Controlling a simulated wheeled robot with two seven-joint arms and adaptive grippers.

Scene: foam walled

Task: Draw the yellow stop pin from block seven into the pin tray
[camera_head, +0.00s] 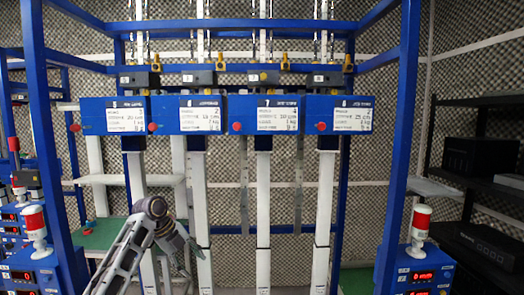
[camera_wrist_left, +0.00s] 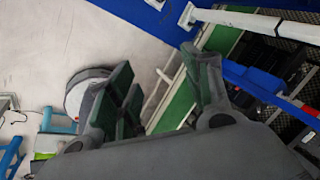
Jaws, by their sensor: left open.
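Four dark blocks with white number labels sit in a row on the blue rig; the numbers are too small to read surely. The third block from the left (camera_head: 252,78) has a small yellow spot (camera_head: 263,76) on its front, which may be the yellow stop pin. Brass-coloured fittings (camera_head: 285,62) stand above the blocks. I cannot make out the pin tray. My left gripper (camera_head: 192,262) is low, in front of the white columns at left, well below the blocks. In the left wrist view its fingers (camera_wrist_left: 160,72) are apart with nothing between them. My right gripper is not in view.
Blue uprights (camera_head: 400,140) frame the rig. Blue panels with red buttons (camera_head: 266,114) hang across the columns. Red-and-white beacons on control boxes (camera_head: 421,218) stand at both sides. A green-topped bench (camera_head: 100,236) is at left, dark shelves (camera_head: 484,177) at right.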

